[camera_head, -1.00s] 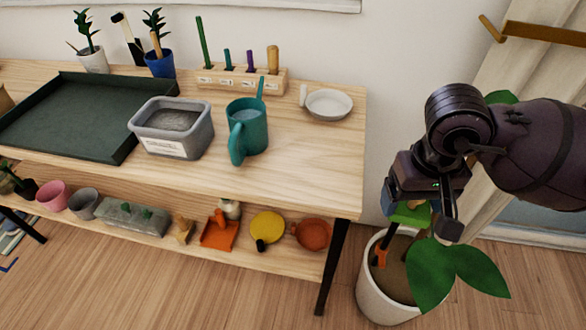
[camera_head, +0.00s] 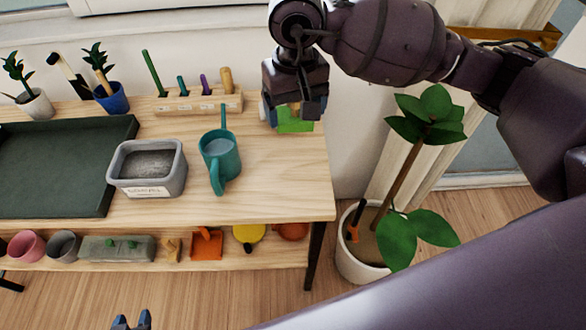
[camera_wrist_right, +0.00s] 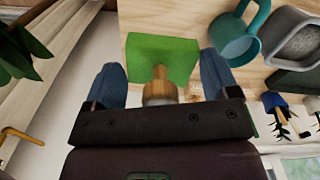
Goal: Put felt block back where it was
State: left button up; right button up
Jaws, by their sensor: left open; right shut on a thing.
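The felt block is bright green with a wooden knob; it shows in the head view (camera_head: 295,125) and in the wrist view (camera_wrist_right: 160,58). My right gripper (camera_head: 292,108) is shut on it, with the blue fingers (camera_wrist_right: 165,85) either side of the knob. It is over the back right end of the wooden table (camera_head: 270,185); I cannot tell whether the block touches the tabletop. The white dish at that corner is hidden behind my right gripper. My left gripper (camera_head: 132,321) is open and empty at the bottom edge of the head view, low in front of the table.
A teal watering can (camera_head: 221,158) and a grey labelled tub (camera_head: 148,168) stand left of the block. A wooden tool rack (camera_head: 198,102) is behind them. A dark green tray (camera_head: 50,170) fills the left. A potted plant (camera_head: 365,245) stands right of the table.

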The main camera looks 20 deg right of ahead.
aim_at(295, 183)
notch_tip(295, 183, down, 20)
jog(key=shift+s+r+b, duration=0.1)
jog(key=shift+r+b, duration=0.15)
jog(key=shift+b, duration=0.5)
jog(key=shift+f, duration=0.15)
jog(key=o, duration=0.7)
notch_tip(295, 183, up, 12)
jog(key=shift+r+p, duration=0.2)
jog(key=shift+p, duration=0.25)
